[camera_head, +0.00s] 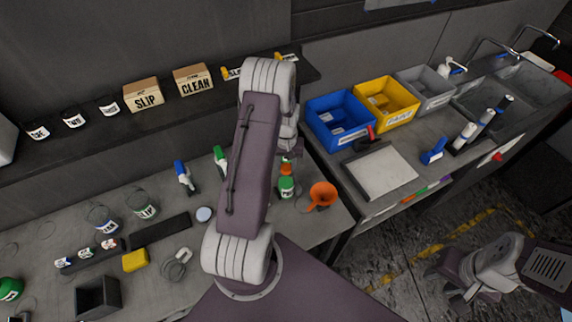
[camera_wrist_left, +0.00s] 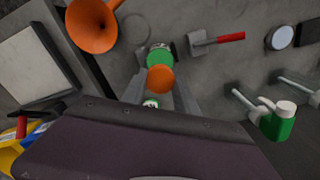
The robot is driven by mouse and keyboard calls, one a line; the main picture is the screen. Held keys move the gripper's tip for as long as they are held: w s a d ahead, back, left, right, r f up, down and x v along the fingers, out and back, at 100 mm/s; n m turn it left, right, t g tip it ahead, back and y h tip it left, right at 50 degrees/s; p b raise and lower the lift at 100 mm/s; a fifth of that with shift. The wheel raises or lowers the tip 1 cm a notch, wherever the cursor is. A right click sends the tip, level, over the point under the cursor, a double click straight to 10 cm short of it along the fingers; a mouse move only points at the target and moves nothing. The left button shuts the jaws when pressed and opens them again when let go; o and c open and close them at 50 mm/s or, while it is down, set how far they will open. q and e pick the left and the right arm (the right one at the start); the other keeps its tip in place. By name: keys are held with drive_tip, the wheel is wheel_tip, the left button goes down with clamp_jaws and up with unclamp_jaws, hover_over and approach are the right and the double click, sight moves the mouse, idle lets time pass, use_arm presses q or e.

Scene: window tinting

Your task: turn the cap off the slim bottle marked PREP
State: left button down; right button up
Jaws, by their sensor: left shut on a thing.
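My left gripper (camera_wrist_left: 160,86) has a finger on either side of a round orange cap (camera_wrist_left: 160,78) and is shut on it. The orange cap also shows in the head view (camera_head: 286,170), just past my left arm. The bottle under it is mostly hidden, and I cannot read a PREP mark. A green jar (camera_head: 286,187) stands close beside it on the near side. A small white and green top (camera_wrist_left: 150,103) shows between the fingers, partly hidden by my gripper. My right arm (camera_head: 490,262) is at the lower right, over the floor; its jaws are not clear.
An orange funnel (camera_head: 322,194) stands right of the green jar. Green (camera_head: 219,160) and blue (camera_head: 183,175) spray bottles are to the left. A red-handled tool (camera_wrist_left: 215,40) lies near the jar. Blue, yellow and grey bins (camera_head: 312,110) stand on the right bench.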

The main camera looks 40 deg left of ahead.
use_arm(q)
drive_tip(key=n, duration=1.2)
drive_tip(key=c, duration=0.9)
unclamp_jaws()
drive_tip(key=shift+c, duration=0.2)
